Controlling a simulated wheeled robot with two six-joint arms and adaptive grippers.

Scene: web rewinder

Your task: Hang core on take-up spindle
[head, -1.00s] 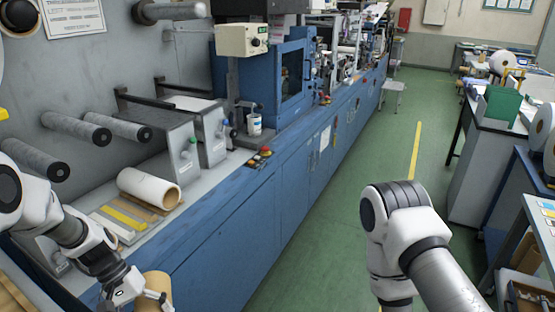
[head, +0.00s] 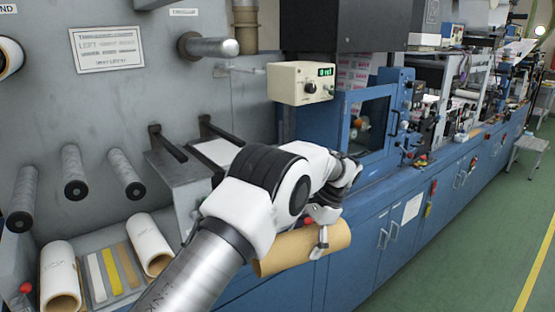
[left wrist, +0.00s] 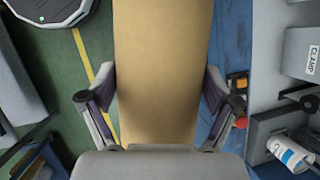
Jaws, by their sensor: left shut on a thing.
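A brown cardboard core (head: 285,252) is in my left gripper (head: 320,236), in front of the blue machine cabinet. It lies roughly level in the head view, and its open end faces lower left. In the left wrist view the core (left wrist: 162,50) runs between the two fingers of the left gripper (left wrist: 158,85), one on each side. A bare metal spindle (head: 210,46) with a rounded end sticks out of the grey panel, above and left of the core and well apart from it. I cannot read which spindle is the take-up one. My right gripper is out of view.
Several darker rollers (head: 74,172) stick out at left. White rolls (head: 60,275) lie on the ledge below them. A beige control box (head: 301,83) hangs right of the metal spindle. Dark bracket arms (head: 168,142) jut out below it.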

